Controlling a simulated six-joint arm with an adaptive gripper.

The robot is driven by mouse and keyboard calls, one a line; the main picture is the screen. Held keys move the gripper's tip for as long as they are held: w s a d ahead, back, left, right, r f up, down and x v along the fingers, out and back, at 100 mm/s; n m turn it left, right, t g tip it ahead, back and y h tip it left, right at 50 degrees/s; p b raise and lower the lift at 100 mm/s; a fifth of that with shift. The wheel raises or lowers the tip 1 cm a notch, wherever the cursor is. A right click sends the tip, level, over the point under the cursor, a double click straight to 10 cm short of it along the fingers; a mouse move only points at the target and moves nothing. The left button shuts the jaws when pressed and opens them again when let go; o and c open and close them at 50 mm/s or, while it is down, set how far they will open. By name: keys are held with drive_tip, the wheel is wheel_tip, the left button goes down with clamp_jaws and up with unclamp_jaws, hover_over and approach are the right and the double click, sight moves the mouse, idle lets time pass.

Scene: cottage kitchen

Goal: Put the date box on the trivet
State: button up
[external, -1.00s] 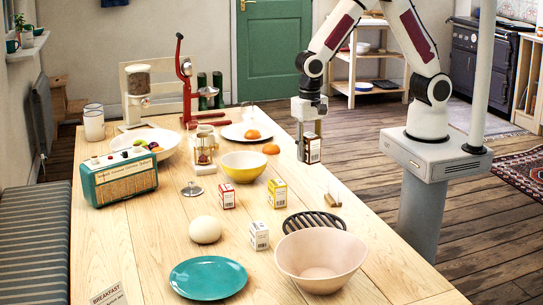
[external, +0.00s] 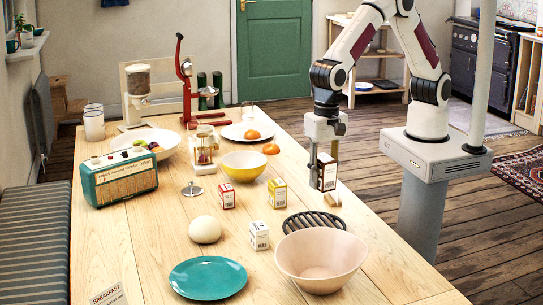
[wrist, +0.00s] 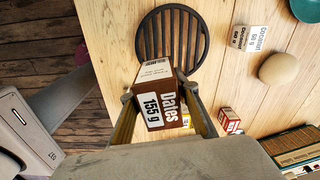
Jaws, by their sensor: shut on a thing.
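The date box (wrist: 156,95) is brown and white, with "Dates 155 g" printed on it in the wrist view. My gripper (external: 322,180) is shut on the date box, which also shows in the external view (external: 327,174), upright and held above the table. The trivet (external: 314,222) is a dark, round, slatted disc lying on the table. In the external view it is in front of the held box and below it. In the wrist view the trivet (wrist: 172,22) lies beyond the box, which covers part of its near edge.
A pink bowl (external: 321,262) stands close in front of the trivet. A white coconut box (external: 258,236), a yellow box (external: 277,193) and a red box (external: 227,195) stand to its left.

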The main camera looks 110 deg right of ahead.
drive_tip(key=shift+w+r+m, duration=0.2)
drive_tip(key=shift+r+m, duration=0.25)
drive_tip(key=shift+m, duration=0.15)
drive_tip(key=shift+s+m, duration=0.15)
drive_tip(key=shift+m, duration=0.25)
hover_over(320, 219)
drive_tip(key=shift+f, duration=3.2)
drive_tip(key=shift+f, duration=1.85)
drive_tip(key=shift+f, duration=0.15)
